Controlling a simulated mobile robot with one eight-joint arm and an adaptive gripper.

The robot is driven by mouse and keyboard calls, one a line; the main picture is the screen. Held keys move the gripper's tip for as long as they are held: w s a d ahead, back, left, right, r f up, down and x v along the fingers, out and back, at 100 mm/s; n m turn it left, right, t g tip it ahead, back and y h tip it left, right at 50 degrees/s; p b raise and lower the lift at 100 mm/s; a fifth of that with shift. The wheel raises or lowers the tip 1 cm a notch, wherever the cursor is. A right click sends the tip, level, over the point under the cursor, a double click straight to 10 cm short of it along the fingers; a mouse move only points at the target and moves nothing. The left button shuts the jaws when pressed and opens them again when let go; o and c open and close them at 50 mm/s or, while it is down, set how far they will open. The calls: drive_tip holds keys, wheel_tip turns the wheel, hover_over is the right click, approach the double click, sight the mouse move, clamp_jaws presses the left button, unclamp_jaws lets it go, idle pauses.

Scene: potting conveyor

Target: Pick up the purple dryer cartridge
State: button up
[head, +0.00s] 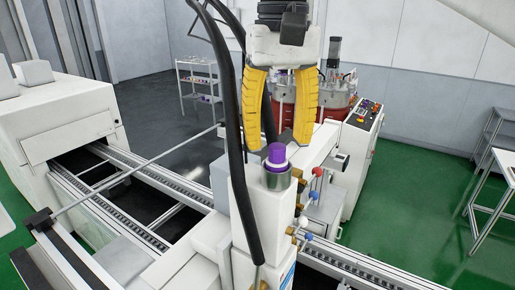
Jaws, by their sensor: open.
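The purple dryer cartridge (277,153) has a purple cap and a white body. It stands upright in a grey round holder (271,178) on top of a white column-like housing. My gripper (284,140) has two yellow fingers and points down above the cartridge. The fingers are spread wide, one on each side of the cartridge's line, with nothing held between them. From this one view I cannot tell how far the fingertips are from the cartridge in depth. The cartridge's lower part is hidden in the holder.
Small valves with red and blue knobs (304,221) stick out right of the housing. A conveyor rail (180,202) runs behind it, with a white cabinet (70,125) at left. Red drums and a control panel (365,115) stand behind. Green floor at right is clear before a table.

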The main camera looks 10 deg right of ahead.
drive_tip(key=shift+s+f, duration=0.2)
drive_tip(key=shift+f, duration=0.4)
drive_tip(key=shift+w+f, duration=0.15)
drive_tip(key=shift+f, duration=0.2)
drive_tip(key=shift+w+f, duration=0.2)
drive_tip(key=shift+w, duration=0.2)
drive_tip(key=shift+s, duration=0.3)
drive_tip(key=c, duration=0.7)
drive_tip(key=shift+r, duration=0.1)
clamp_jaws()
drive_tip(key=shift+w, duration=0.1)
